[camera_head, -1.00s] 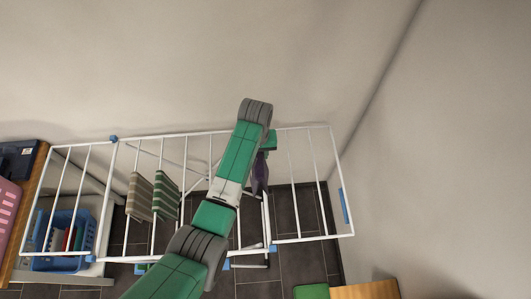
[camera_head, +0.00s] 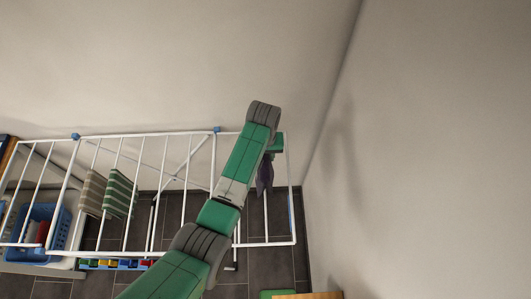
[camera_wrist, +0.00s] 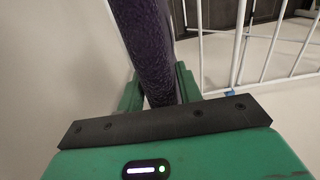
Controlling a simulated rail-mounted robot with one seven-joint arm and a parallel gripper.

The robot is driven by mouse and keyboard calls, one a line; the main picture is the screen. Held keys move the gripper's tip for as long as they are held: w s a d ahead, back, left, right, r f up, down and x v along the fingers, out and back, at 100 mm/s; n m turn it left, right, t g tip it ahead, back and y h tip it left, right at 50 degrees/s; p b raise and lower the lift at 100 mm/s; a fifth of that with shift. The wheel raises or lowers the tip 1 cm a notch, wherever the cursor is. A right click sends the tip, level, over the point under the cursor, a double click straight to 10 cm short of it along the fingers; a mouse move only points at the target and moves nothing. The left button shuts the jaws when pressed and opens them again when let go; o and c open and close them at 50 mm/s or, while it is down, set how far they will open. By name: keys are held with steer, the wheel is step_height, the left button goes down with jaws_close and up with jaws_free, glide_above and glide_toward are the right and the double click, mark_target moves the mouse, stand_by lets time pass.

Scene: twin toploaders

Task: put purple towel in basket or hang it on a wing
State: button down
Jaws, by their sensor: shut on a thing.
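The purple towel (camera_head: 265,174) hangs down from my gripper, over or beside the right wing of the white drying rack (camera_head: 294,205) in the head view. In the wrist view the towel (camera_wrist: 150,45) is a dark purple strip between the green fingers of my gripper (camera_wrist: 158,92), which is shut on it. I cannot tell whether the towel touches a bar. The blue basket (camera_head: 62,232) stands at the far left under the rack's left wing, with red and white items in it.
Two striped cloths, one beige (camera_head: 91,193) and one green (camera_head: 120,193), hang on the rack. Several coloured pegs (camera_head: 115,264) show below them. A wall stands close at the right. A wooden surface (camera_head: 308,296) is at the bottom.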

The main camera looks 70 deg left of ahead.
step_height(320, 180, down, 21)
steer(key=b, duration=1.6)
steer(key=shift+b, duration=0.3)
steer(key=shift+r, duration=0.1)
steer(key=c, duration=0.9)
jaws_free()
step_height(320, 180, up, 8)
steer(key=shift+f+p, duration=0.1)
steer(key=shift+p, duration=0.5)
